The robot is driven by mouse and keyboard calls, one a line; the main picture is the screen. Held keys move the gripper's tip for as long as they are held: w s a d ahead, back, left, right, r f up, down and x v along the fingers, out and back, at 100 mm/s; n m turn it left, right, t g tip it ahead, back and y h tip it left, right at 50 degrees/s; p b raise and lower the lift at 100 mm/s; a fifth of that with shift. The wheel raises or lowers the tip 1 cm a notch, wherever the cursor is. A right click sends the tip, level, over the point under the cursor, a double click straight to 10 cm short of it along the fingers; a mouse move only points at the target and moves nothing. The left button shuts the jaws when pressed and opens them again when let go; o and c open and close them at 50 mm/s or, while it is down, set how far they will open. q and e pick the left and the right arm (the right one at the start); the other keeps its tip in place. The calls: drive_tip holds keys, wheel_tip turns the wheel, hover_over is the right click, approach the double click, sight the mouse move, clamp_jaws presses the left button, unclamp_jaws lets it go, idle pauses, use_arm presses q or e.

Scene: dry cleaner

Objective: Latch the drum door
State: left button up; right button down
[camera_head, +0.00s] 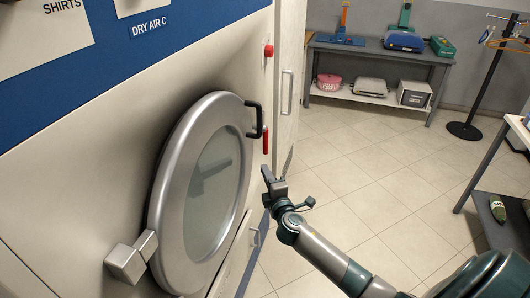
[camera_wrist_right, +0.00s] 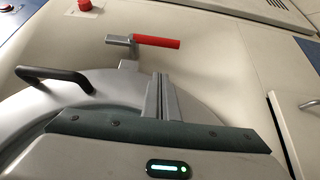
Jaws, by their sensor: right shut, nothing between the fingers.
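The drum door (camera_head: 162,205) is a round silver door with a glass pane, against or nearly against the machine front; I cannot tell if a gap remains. Its black handle (camera_head: 252,118) is at the upper right rim and also shows in the wrist view (camera_wrist_right: 55,74). The latch lever has a red grip (camera_head: 266,139) pointing down, beside the rim below the handle. In the wrist view its red grip (camera_wrist_right: 157,41) extends right from a grey pivot. My right gripper (camera_head: 266,172) is shut and empty, just below the lever and apart from it. My left gripper is not in view.
A red button (camera_head: 268,51) is above the handle. A grey hinge block (camera_head: 128,262) is at the door's lower left. A tall panel with a bar handle (camera_head: 286,92) stands right of the machine. Shelves (camera_head: 380,52) are at the back; the tiled floor between is clear.

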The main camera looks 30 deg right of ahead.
drive_tip(key=p, duration=0.1)
approach(265, 153)
drive_tip(key=w+a+r, duration=0.3)
drive_tip(key=w, duration=0.1)
drive_tip(key=shift+w+d+r+p, duration=0.1)
drive_tip(key=shift+w+d, duration=0.3)
drive_tip(key=shift+d, duration=0.25)
drive_tip(key=shift+w+d+f+p, duration=0.15)
drive_tip(key=shift+w+d, duration=0.25)
drive_tip(key=shift+d, duration=0.2)
drive_tip(key=shift+w+d+r+p, duration=0.15)
drive_tip(key=shift+w+d, duration=0.25)
drive_tip(key=shift+d, duration=0.25)
